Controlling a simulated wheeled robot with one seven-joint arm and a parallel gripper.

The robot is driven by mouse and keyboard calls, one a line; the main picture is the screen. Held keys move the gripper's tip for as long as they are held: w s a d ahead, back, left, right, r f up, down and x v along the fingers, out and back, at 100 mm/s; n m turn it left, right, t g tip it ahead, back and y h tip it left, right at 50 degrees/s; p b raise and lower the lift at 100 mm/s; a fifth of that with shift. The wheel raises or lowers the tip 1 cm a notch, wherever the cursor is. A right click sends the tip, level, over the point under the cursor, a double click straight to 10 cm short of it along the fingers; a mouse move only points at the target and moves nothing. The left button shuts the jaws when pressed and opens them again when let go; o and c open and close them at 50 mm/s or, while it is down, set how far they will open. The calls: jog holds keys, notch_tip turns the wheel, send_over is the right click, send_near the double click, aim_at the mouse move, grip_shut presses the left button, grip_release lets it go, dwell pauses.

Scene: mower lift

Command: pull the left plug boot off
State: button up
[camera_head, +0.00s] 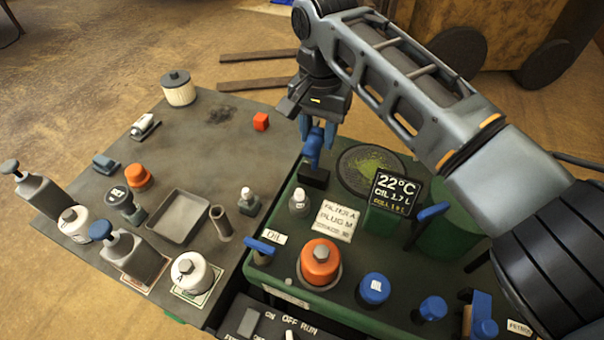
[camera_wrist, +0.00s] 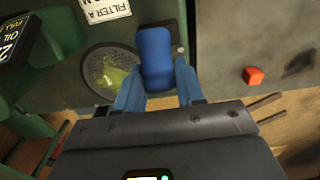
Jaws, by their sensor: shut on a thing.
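The left plug boot (camera_head: 312,151) is a blue rounded piece at the back left of the green mower deck (camera_head: 330,280). My gripper (camera_head: 316,133) reaches down from above and is shut on it. A black block (camera_head: 314,176) lies directly below the boot in the head view; I cannot tell whether the boot still touches it. In the wrist view, the boot (camera_wrist: 154,55) fills the space between the two blue fingers of my gripper (camera_wrist: 158,86) and hides what lies under it.
A round mesh screen (camera_head: 371,170) with green clippings and a display (camera_head: 395,193) reading 22°C are right of the boot. A grey bench (camera_head: 190,135) at left carries a tray (camera_head: 180,216), a red cube (camera_head: 261,121), bottles and caps. The bench's back middle is mostly free.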

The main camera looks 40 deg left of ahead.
jog(key=shift+w+a+f+b, duration=0.1)
jog(key=shift+w+f+b, duration=0.35)
jog(key=shift+w+b, duration=0.15)
jog(key=shift+w+a, duration=0.1)
jog(key=shift+w, duration=0.45)
jog(key=o, duration=0.7)
jog(key=shift+a+r, duration=0.1)
notch_tip(320, 180, up, 7)
jog(key=p, duration=0.4)
jog(key=shift+p, duration=0.3)
